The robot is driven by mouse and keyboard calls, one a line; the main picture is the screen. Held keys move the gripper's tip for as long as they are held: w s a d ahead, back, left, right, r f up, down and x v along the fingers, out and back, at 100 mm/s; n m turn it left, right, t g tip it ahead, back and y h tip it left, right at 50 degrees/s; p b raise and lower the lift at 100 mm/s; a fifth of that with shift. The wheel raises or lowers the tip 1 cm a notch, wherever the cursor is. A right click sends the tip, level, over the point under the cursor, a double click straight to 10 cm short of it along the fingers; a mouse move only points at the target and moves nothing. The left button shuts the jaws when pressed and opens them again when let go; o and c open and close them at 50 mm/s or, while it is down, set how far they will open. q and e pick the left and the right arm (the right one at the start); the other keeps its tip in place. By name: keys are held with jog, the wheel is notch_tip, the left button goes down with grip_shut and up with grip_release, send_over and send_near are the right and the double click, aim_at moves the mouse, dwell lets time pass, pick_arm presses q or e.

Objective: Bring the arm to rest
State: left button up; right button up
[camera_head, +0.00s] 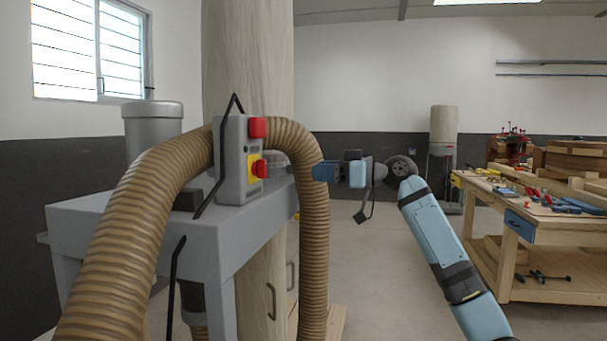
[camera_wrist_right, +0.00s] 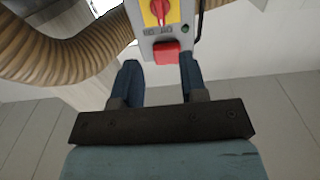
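My right arm (camera_head: 437,240) comes in from the lower right and reaches toward the middle in the head view. My right gripper (camera_head: 322,172) points left, its tips in front of the edge of a ribbed hose. In the right wrist view its two blue fingers stand apart with nothing between them (camera_wrist_right: 157,70). Beyond the fingers is a grey switch box (camera_head: 232,160) with a red block (camera_head: 257,128) on top and a yellow plate with a red knob (camera_head: 258,168) below. In the head view a gap shows between fingertips and box. My left gripper is not in view.
The switch box is on a grey machine (camera_head: 120,220) with a thick brown hose (camera_head: 316,240) arching around it. A wooden workbench (camera_head: 545,235) with tools stands at the right. Bare floor (camera_head: 390,290) lies between the machine and the bench.

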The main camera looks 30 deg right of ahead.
jog(key=shift+s+d, duration=0.25)
jog(key=shift+s, duration=0.05)
dwell(0.4)
